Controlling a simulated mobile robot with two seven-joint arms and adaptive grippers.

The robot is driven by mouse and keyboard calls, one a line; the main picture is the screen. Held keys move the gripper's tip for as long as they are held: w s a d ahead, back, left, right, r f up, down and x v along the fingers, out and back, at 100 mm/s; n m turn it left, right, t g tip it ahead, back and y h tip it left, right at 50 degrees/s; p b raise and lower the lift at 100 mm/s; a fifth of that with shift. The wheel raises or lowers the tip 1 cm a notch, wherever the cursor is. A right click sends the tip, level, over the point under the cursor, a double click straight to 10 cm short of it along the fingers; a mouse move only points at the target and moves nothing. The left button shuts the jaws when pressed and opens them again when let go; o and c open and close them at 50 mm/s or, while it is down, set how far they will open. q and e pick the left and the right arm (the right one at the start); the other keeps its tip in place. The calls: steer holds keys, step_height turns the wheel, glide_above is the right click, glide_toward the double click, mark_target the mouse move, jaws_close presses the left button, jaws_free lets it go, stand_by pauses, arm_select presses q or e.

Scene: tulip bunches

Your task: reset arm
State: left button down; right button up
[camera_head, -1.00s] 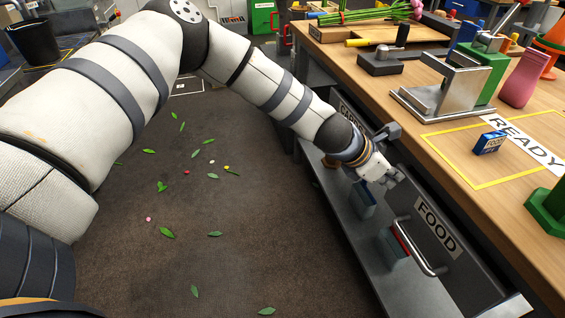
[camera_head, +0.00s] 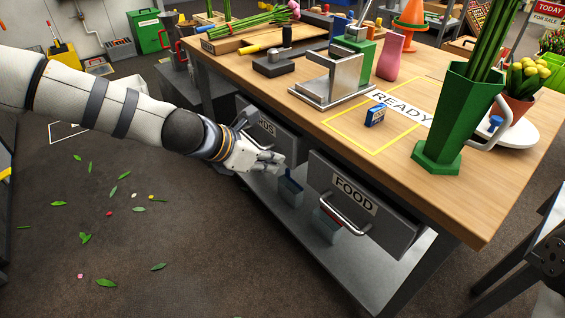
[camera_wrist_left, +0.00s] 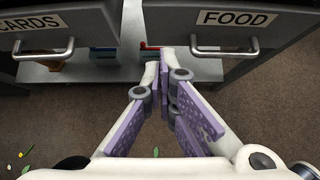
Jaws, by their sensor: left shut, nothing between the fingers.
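My left gripper (camera_head: 268,163) reaches in from the left in the head view, in front of the drawers under the wooden workbench. It is shut and empty; in the left wrist view its purple-padded fingers (camera_wrist_left: 163,75) meet at the tips. The FOOD drawer (camera_head: 368,205), dark grey with a metal handle, is to the right of the gripper. A second drawer (camera_head: 268,135), labelled CARDS in the left wrist view, is behind the gripper, which partly covers it in the head view. My right gripper is not in view.
The workbench top (camera_head: 450,190) holds a green vase (camera_head: 455,120), a metal stand (camera_head: 335,80), a pink vase (camera_head: 390,57) and a small blue packet (camera_head: 375,116) inside a yellow outline marked READY. A lower shelf (camera_head: 290,215) holds small boxes. Leaves lie on the open floor at left.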

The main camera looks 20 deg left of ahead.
arm_select(q)
steer(key=s+d+f+m+g+y+p, duration=0.1)
steer(key=s+f+m+g, duration=0.1)
steer(key=s+f+m, duration=0.45)
steer(key=s+f+m+g+y, duration=0.1)
steer(key=s+f+m+g, duration=0.2)
steer(key=s, duration=0.7)
steer(key=s+d+f+m+g+y+p, duration=0.1)
steer(key=s+f+m, duration=0.45)
steer(key=s, duration=0.25)
steer(key=s+a+m+g+y, duration=0.1)
steer(key=s+a+m+g, duration=0.1)
steer(key=s+m, duration=0.5)
steer(key=s+a+m+g+y+p, duration=0.1)
steer(key=s+a+m, duration=0.3)
steer(key=s, duration=1.1)
steer(key=m+g, duration=0.1)
steer(key=m, duration=0.1)
steer(key=shift+s+f+m+p, duration=0.15)
steer(key=shift+s+m+p, duration=0.15)
steer(key=shift+s+m, duration=0.1)
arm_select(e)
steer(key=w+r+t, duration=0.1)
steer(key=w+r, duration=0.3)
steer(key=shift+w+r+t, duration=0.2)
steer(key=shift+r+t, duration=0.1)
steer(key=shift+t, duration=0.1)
